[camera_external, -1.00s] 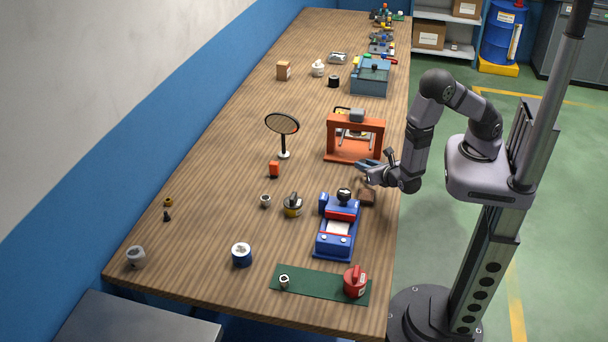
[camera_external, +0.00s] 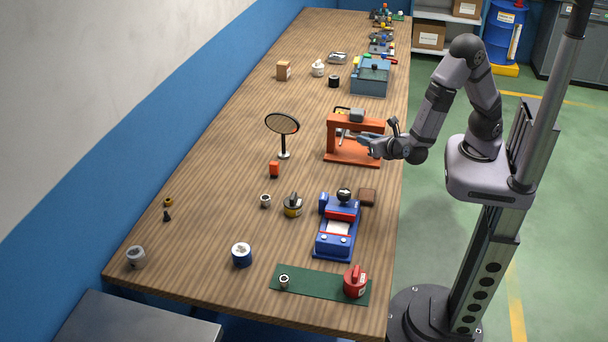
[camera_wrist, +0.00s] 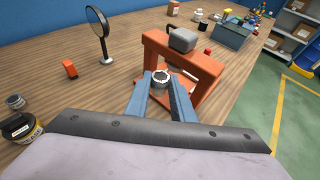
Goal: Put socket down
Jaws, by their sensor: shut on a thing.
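My gripper (camera_external: 362,139) is in front of the orange frame (camera_external: 341,157), with its fingers over the frame's base. In the wrist view, my gripper (camera_wrist: 161,86) has its two blue-grey fingers shut on a metal ring-shaped socket (camera_wrist: 161,77). Its open end shows between the fingertips. The orange frame (camera_wrist: 212,66) stands just beyond and around it, with a grey block (camera_wrist: 183,39) on its top bar. I cannot tell whether the socket touches the frame's base.
A round mirror on a stand (camera_external: 282,124) and a small orange block (camera_external: 274,169) are left of the frame. A grey-blue box (camera_external: 370,78) stands behind. The table's left middle is clear.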

